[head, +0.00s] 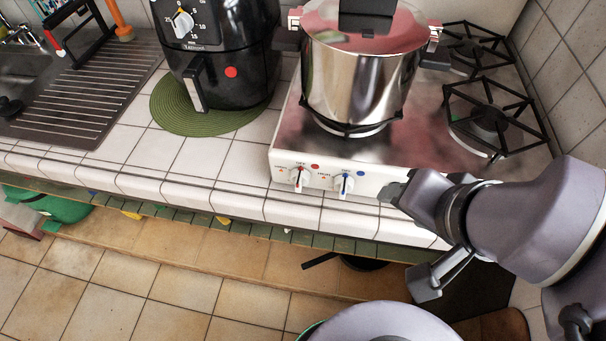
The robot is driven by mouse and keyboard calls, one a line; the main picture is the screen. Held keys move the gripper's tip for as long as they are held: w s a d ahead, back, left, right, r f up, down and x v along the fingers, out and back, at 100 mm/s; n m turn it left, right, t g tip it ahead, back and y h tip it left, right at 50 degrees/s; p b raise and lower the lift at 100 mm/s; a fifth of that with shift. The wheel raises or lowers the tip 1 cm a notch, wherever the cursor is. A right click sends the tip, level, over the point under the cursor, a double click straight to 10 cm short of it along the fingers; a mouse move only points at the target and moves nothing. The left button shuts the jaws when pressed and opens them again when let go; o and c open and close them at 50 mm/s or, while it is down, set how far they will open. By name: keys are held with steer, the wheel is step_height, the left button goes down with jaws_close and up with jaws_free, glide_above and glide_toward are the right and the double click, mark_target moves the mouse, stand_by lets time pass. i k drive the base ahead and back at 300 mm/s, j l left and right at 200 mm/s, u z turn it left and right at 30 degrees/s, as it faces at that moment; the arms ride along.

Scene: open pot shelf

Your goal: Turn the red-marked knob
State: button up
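The white knob with a red mark (299,177) is on the front panel of the white gas stove (284,150), below the pot. A red dot sits beside it. A second white knob with a blue mark (344,184) is just to its right. My gripper (404,240) reaches in from the right, in front of the counter edge. Its two fingers are spread wide apart with nothing between them. It is to the right of both knobs and apart from the red-marked one. Neither knob is covered by my arm.
A shiny pot (355,80) with a lid stands on the stove's left burner. A black air fryer (232,45) stands on a green round mat (165,108) to the left. The tiled counter front (235,205) is clear. Below it, a dark pan (362,263) shows on an open shelf.

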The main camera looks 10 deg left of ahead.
mark_target(300, 177)
steer(key=k+j+z, duration=0.1)
steer(key=j+z, duration=0.15)
steer(key=k+j+z, duration=0.25)
steer(key=j, duration=0.15)
steer(key=k+j+u, duration=0.1)
steer(key=j, duration=0.5)
steer(key=k+j+u, duration=0.15)
steer(key=j, duration=0.45)
steer(key=j+u, duration=0.1)
steer(key=j, duration=0.5)
